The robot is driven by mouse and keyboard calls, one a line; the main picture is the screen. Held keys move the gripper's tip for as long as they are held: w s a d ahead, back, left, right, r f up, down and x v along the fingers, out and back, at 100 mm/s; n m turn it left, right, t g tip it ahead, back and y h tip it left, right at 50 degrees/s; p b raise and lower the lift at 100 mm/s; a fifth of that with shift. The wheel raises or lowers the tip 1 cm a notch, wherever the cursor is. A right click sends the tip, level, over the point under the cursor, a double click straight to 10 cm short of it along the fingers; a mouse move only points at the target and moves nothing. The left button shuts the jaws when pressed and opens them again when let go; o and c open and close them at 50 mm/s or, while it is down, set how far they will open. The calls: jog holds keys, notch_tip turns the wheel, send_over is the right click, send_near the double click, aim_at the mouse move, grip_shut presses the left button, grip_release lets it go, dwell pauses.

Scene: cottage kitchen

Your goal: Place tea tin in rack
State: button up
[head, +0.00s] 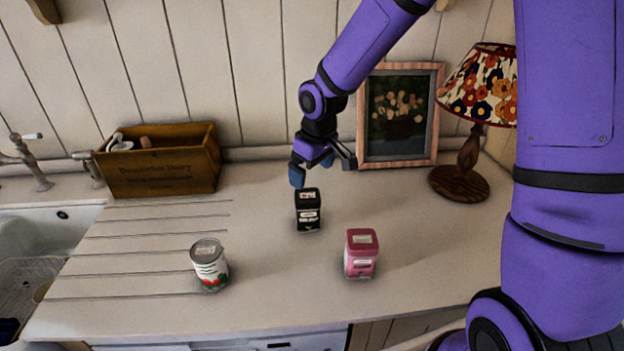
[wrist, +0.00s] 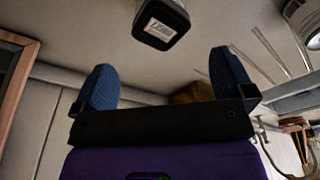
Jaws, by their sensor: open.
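A black square tin (head: 308,211) with a light label on its lid stands upright on the counter. A pink tin (head: 361,254) of similar shape stands to its right and nearer. I cannot read the labels to tell which is the tea tin. My gripper (head: 322,168) is open and empty, above and just behind the black tin, not touching it. In the wrist view the black tin (wrist: 161,22) is beyond the two blue fingertips (wrist: 165,80), roughly centred between them. A wire rack (head: 28,285) shows partly in the sink at the left edge.
A red-and-white labelled can (head: 209,265) stands on the grooved drainboard. A wooden box (head: 160,163) with things in it, a picture frame (head: 400,115) and a lamp (head: 472,150) stand along the wall. The counter (head: 270,290) between the can and pink tin is clear.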

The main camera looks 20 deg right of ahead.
jog(key=s+d+r+m+t+h, duration=0.1)
jog(key=s+d+r+m, duration=0.15)
jog(key=s+r, duration=0.4)
jog(key=s+d+r+m+t, duration=0.1)
jog(key=s+d+r, duration=0.35)
jog(key=r, duration=0.25)
jog(key=s+d+r+m+t+h, duration=0.1)
jog(key=s+d+r+m, duration=0.15)
jog(key=s+r, duration=0.4)
jog(key=s+d+r+y, duration=0.1)
jog(key=s+d+r, duration=0.1)
jog(key=s, duration=0.7)
jog(key=shift+s+d+m+t, duration=0.2)
jog(key=shift+s+m+t, duration=0.1)
jog(key=shift+s+m, duration=0.1)
jog(key=shift+w+f, duration=0.1)
jog(key=shift+w, duration=0.05)
jog(key=m+g+y, duration=0.3)
jog(key=m+y, duration=1)
jog(key=m, duration=0.7)
send_near(310, 195)
jog(key=shift+x, duration=5.4)
